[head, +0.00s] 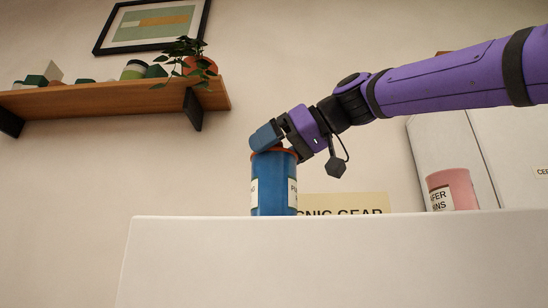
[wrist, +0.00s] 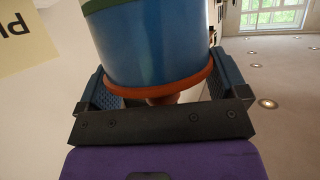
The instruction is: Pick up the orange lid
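The orange lid (head: 287,151) shows as a thin rim on top of an upright blue canister (head: 272,185) at the front edge of the white surface. In the wrist view the lid (wrist: 130,91) is seen close up with a small orange knob (wrist: 172,98) facing my palm. My gripper (head: 268,140) is over the canister top, pointing down at a tilt. In the wrist view its two blue fingers (wrist: 160,80) are spread wide, one on each side of the lid. The lid lies between them; firm contact is not visible. My fingers partly hide the lid in the head view.
The white surface (head: 330,260) also bears a cream sign (head: 350,203) behind the canister and a pink canister (head: 455,188) at right. White cabinet panels (head: 450,140) stand behind it. A wooden wall shelf (head: 120,97) with a plant is at upper left.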

